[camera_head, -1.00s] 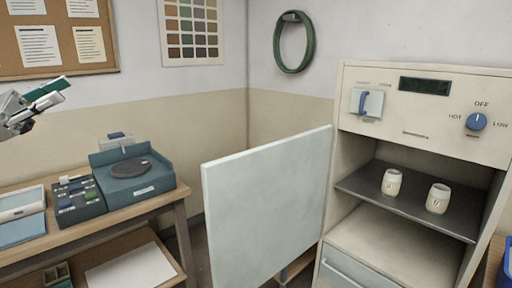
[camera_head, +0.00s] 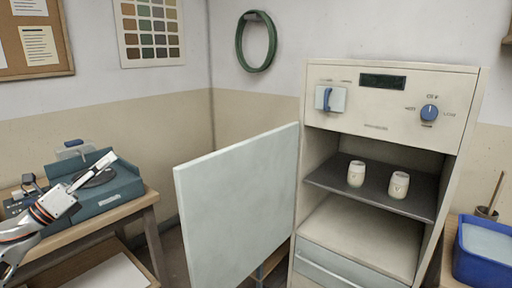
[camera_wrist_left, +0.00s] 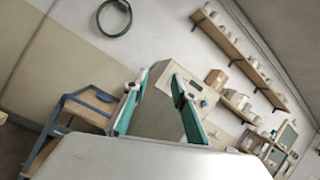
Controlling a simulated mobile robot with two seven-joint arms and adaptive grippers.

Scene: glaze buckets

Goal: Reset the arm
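My left gripper (camera_head: 104,165) is at the lower left of the head view, in front of the blue-grey scale-like device on the side table. In the left wrist view my left gripper (camera_wrist_left: 158,80) shows two teal fingers spread apart with nothing between them. The pale cabinet (camera_wrist_left: 160,105) stands beyond the fingers in that view. My right arm and gripper are not in view.
The cabinet (camera_head: 390,106) has its white door (camera_head: 240,205) swung open to the left. Two pale cups (camera_head: 356,174) (camera_head: 399,185) stand on its dark shelf. A blue bucket (camera_head: 484,250) is at the right. The wooden side table (camera_head: 135,210) is at the left.

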